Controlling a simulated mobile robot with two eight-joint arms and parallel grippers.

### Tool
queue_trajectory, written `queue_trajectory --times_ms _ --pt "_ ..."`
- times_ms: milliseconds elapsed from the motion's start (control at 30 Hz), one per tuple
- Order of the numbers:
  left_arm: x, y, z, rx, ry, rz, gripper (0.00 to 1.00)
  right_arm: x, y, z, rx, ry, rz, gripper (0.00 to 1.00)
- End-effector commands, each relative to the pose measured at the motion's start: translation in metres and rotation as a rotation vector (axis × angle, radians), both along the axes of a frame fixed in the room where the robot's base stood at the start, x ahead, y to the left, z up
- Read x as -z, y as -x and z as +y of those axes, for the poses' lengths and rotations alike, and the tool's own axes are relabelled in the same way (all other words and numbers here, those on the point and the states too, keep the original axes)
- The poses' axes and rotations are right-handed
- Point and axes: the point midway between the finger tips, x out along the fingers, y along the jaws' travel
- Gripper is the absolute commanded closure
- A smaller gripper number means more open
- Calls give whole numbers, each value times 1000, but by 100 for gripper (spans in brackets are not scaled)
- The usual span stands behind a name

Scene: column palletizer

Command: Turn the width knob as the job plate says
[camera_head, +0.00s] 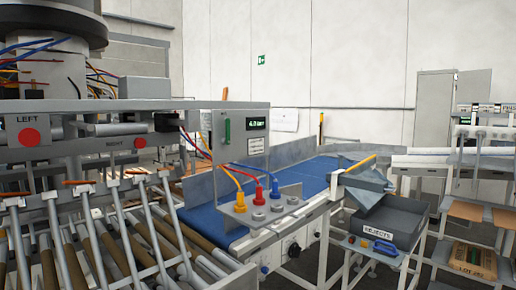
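Neither of my grippers is in view. A dark round knob (293,249) sits on the pale side of the blue conveyor, low in the middle. I cannot tell whether it is the width knob, and its setting is too small to read. A small white plate with dark lines (255,145) is fixed to the grey panel below a display (255,123) reading about 4.0 bar. Its text is unreadable, so I cannot tell whether it is the job plate.
Blue, red and yellow hose fittings (259,194) stand on a grey bracket before the blue belt (300,180). Red buttons marked LEFT (29,137) and RIGHT (139,142) are at left, above rollers. A grey REJECTS bin (392,222) stands at right.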

Motion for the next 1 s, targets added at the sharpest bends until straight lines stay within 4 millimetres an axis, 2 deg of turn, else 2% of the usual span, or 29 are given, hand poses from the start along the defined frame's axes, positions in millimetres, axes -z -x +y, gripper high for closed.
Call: queue_trajectory --times_ms 400,467,700,1000 --pt "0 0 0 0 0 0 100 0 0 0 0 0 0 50" --pt "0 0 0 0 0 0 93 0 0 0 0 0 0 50" --pt "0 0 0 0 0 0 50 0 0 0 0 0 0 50" --pt "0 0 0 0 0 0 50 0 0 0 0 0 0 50"
